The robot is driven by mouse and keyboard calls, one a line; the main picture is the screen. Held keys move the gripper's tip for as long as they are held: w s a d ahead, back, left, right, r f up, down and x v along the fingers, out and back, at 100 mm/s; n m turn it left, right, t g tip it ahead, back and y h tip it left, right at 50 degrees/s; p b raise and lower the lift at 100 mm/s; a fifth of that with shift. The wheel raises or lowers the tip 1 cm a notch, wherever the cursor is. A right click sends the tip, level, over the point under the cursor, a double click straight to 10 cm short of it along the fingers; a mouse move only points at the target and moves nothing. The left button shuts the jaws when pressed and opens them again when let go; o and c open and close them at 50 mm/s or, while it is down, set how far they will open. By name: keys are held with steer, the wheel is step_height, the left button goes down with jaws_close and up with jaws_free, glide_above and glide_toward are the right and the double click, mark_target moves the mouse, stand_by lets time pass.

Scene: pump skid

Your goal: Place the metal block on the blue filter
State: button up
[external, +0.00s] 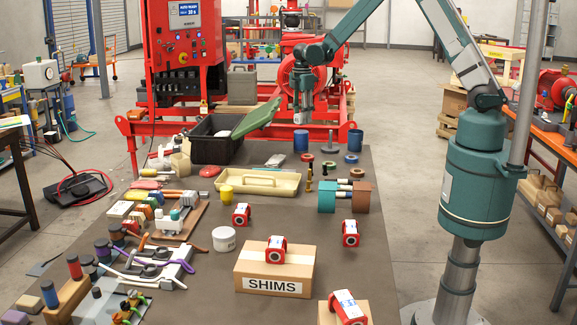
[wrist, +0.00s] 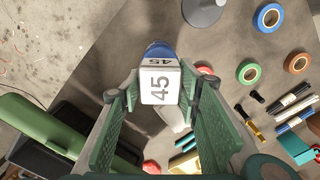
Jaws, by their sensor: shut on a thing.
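The metal block (wrist: 160,84) is pale and box-shaped, with "45" printed on its faces. My gripper (wrist: 157,92) is shut on it, one green finger pad on each side. In the external view my gripper (external: 302,117) points down, with the block's pale shape at its tips. The blue filter (external: 301,142) is a short upright blue cylinder on the table, directly beneath my gripper. In the wrist view the filter (wrist: 158,49) shows as a blue edge past the block, which hides most of it. Whether the block touches the filter I cannot tell.
Tape rolls (external: 329,166) lie in front. A black crate (external: 206,150) with a green object (external: 256,119) leaning from it stands left. A beige tray (external: 257,183) is nearer.

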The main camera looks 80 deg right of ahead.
steer(key=shift+f, duration=1.7)
steer(key=shift+f, duration=0.15)
steer(key=o, duration=1.1)
steer(key=shift+c, duration=0.2)
steer(key=shift+r, duration=6.15)
